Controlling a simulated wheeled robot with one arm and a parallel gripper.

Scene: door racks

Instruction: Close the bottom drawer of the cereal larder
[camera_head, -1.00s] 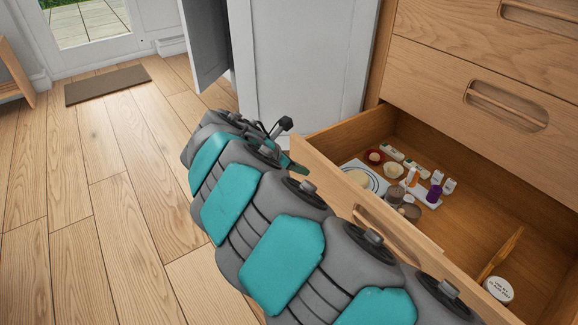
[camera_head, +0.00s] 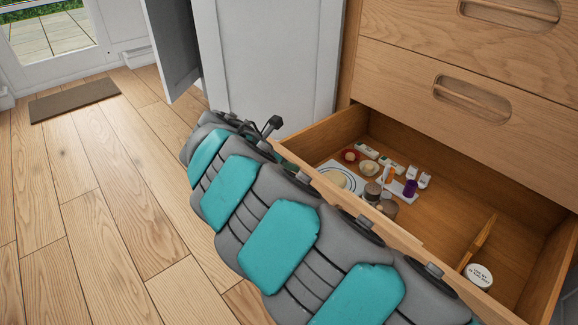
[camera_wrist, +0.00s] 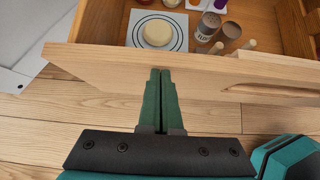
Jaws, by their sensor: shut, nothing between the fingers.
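The bottom drawer (camera_head: 408,233) of the wooden larder is pulled out and holds small items. In the wrist view its front panel (camera_wrist: 215,68) crosses the picture, with a cut-out handle at the right. My gripper (camera_wrist: 159,72) is shut and empty. Its green fingertips are at the outer face of the drawer front, left of the handle; I cannot tell whether they touch it.
Closed drawers (camera_head: 460,60) are above. A white cabinet (camera_head: 262,70) stands to the left. The wooden floor at left is clear up to a mat (camera_head: 75,100).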

